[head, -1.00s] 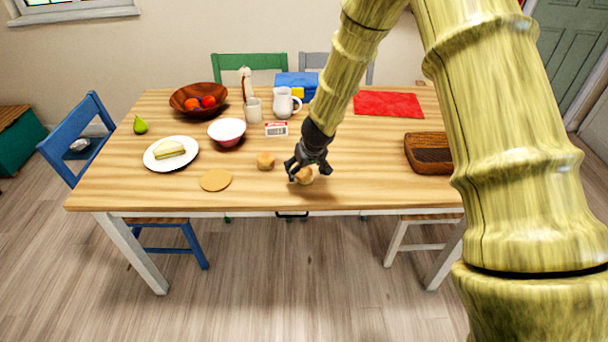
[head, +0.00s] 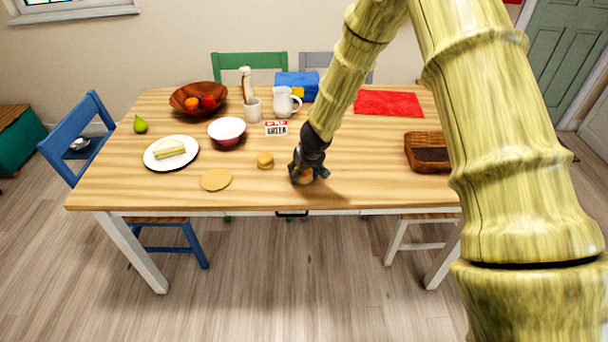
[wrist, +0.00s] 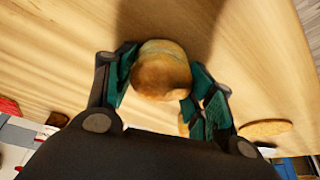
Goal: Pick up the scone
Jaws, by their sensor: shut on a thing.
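The scone (wrist: 162,72) is a small, round, golden-brown baked piece. In the wrist view it sits between the two green-padded fingers of my gripper (wrist: 160,85), which is shut on it. In the head view my gripper (head: 307,175) is near the front edge of the table, and the scone (head: 304,177) shows partly between the dark fingers. I cannot tell whether the scone touches the tabletop.
On the wooden table (head: 370,195), a similar small round piece (head: 265,160) and a flat tan disc (head: 216,180) lie to the left. A sandwich plate (head: 157,163), bowl (head: 227,132) and white jug (head: 285,102) stand farther back. A brown basket (head: 412,153) is at right.

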